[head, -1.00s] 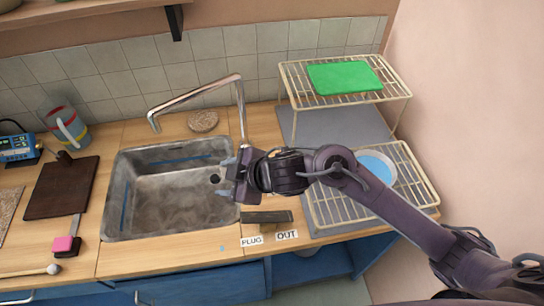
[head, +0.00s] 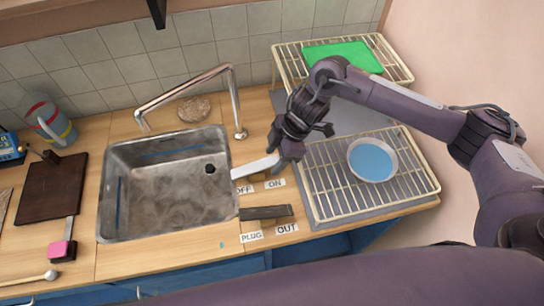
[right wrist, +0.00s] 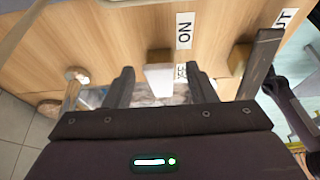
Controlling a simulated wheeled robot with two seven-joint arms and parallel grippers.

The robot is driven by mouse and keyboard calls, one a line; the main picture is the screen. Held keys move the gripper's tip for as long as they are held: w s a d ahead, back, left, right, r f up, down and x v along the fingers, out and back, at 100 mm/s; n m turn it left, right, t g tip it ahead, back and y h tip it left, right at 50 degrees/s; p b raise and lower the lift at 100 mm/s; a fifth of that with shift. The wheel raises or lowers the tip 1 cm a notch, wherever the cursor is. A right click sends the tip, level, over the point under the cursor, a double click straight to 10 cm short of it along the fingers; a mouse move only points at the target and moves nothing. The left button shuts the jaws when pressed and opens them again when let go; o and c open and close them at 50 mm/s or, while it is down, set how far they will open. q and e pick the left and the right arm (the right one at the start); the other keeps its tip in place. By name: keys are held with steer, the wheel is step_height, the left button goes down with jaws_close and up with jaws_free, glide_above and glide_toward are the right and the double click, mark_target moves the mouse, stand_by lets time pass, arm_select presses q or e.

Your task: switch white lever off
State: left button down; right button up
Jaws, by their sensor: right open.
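The white lever (head: 256,167) stands right of the sink in the head view, its left end by the sink's edge above the OFF label (head: 243,189). The ON label (head: 275,183) is to the right of OFF. My right gripper (head: 281,153) is at the lever's right end. In the right wrist view, the white lever (right wrist: 159,80) shows between the two open fingers of my right gripper (right wrist: 160,72), with a gap on each side. The ON label (right wrist: 184,31) is beyond it. My left gripper is not in view.
A dark lever (head: 266,212) with PLUG and OUT labels lies just in front. The steel sink (head: 106,190) and tap (head: 236,105) are left and behind. A wire rack (head: 325,203) with a blue-filled bowl (head: 371,160) is to the right.

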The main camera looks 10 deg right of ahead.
steer(key=shift+x, duration=0.85)
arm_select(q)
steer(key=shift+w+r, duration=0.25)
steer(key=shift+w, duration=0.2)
arm_select(e)
steer(key=shift+a+f, duration=0.1)
steer(key=shift+f, duration=0.05)
steer(key=shift+c, duration=0.4)
steer(key=c, duration=0.9)
steer(key=shift+a+r+h+p, duration=0.1)
steer(key=shift+r+h+p, duration=0.2)
steer(key=shift+p, duration=0.55)
steer(key=shift+w+f, duration=0.1)
steer(key=shift+f, duration=0.05)
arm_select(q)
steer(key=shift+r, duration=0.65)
arm_select(e)
steer(key=o, duration=1)
